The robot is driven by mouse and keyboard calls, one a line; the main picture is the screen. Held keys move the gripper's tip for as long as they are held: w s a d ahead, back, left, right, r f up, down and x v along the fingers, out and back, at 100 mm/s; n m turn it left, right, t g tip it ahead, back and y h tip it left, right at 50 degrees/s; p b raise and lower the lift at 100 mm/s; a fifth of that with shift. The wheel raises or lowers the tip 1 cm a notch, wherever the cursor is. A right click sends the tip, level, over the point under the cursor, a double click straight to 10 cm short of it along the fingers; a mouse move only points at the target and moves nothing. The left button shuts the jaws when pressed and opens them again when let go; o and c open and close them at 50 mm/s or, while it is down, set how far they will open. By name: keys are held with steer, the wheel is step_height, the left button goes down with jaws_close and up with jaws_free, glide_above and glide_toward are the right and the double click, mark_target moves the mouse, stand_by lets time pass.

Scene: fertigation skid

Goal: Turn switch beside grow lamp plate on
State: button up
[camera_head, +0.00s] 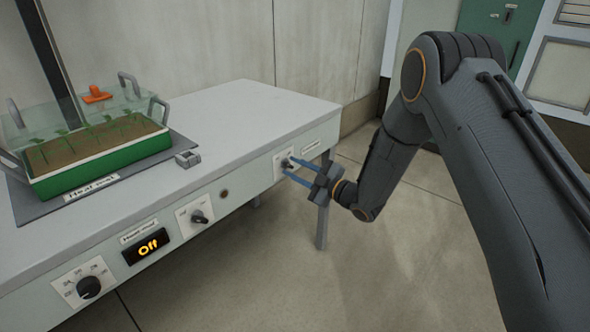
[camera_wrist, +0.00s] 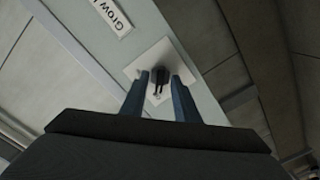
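The switch (camera_wrist: 159,78) is a small dark knob on a white square plate (camera_wrist: 139,66), set in the front panel of the bench. In the wrist view a "Grow" label (camera_wrist: 111,17) is beside that plate, its rest cut off. In the head view the same plate (camera_head: 280,168) is at the right end of the panel. My gripper (camera_head: 287,167) has its blue fingers reaching to the plate, one on each side of the switch. In the wrist view the fingers (camera_wrist: 160,84) are apart with the knob between them; I cannot tell whether they touch it.
Other controls on the panel are a dial (camera_head: 89,287), a display reading "Off" (camera_head: 147,246) and a second switch (camera_head: 199,217). A green seedling tray (camera_head: 95,174) sits on a mat on the bench (camera_head: 255,106). The floor right of the bench is clear.

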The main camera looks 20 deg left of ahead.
jaws_close()
steer(key=shift+m, duration=0.5)
steer(key=m, duration=0.2)
steer(key=shift+m, duration=0.4)
steer(key=m, duration=0.3)
steer(key=shift+m, duration=0.4)
steer(key=m+p, duration=0.1)
steer(key=m, duration=0.9)
steer(key=shift+m, duration=0.4)
